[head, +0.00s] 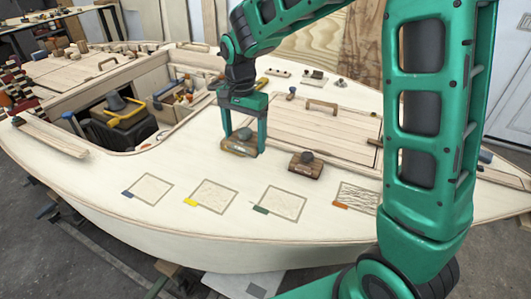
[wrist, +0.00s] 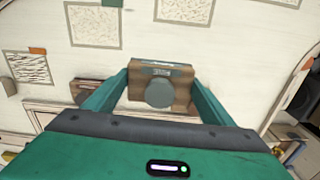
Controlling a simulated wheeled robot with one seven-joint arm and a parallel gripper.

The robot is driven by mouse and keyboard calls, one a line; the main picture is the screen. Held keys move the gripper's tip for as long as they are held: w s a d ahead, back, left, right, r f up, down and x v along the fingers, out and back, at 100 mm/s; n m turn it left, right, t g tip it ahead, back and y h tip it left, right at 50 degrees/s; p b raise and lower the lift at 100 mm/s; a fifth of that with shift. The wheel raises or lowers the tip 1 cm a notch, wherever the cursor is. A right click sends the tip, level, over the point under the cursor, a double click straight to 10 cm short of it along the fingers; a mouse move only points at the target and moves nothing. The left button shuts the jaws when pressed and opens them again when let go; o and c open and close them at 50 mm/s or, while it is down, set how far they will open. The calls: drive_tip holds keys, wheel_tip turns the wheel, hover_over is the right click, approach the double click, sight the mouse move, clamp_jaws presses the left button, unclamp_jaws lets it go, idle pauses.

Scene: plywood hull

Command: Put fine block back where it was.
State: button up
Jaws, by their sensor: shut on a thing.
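My gripper (head: 242,146) is shut on a brown wooden block with a round dark knob and a label, the fine block (head: 238,148). In the wrist view the fine block (wrist: 160,72) sits between the two fingers, its label facing away from my palm; the lettering is small and blurred. The block is at or just above the pale deck; I cannot tell if it touches. A second, similar knobbed block (head: 306,164) rests on the deck to the right, and shows left of my gripper in the wrist view (wrist: 88,88).
Along the near deck are framed squares with coloured tags: blue (head: 147,188), yellow (head: 213,195), green (head: 281,203) and orange (head: 358,197), the last with a wavy pattern. A handled hatch (head: 320,125) lies behind. An open cockpit with a toolbox (head: 122,125) is at left.

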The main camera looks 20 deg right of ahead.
drive_tip(key=w+d+f, duration=0.1)
drive_tip(key=d, duration=0.1)
drive_tip(key=w+d+f, duration=0.1)
drive_tip(key=d+f, duration=0.1)
drive_tip(key=d, duration=0.1)
drive_tip(key=w+d+f, duration=0.1)
drive_tip(key=d+f, duration=0.1)
drive_tip(key=d, duration=0.1)
drive_tip(key=shift+w+d+f, duration=0.1)
drive_tip(key=shift+f, duration=2)
drive_tip(key=o, duration=1.4)
drive_tip(key=shift+f, duration=0.1)
drive_tip(key=shift+r, duration=3.9)
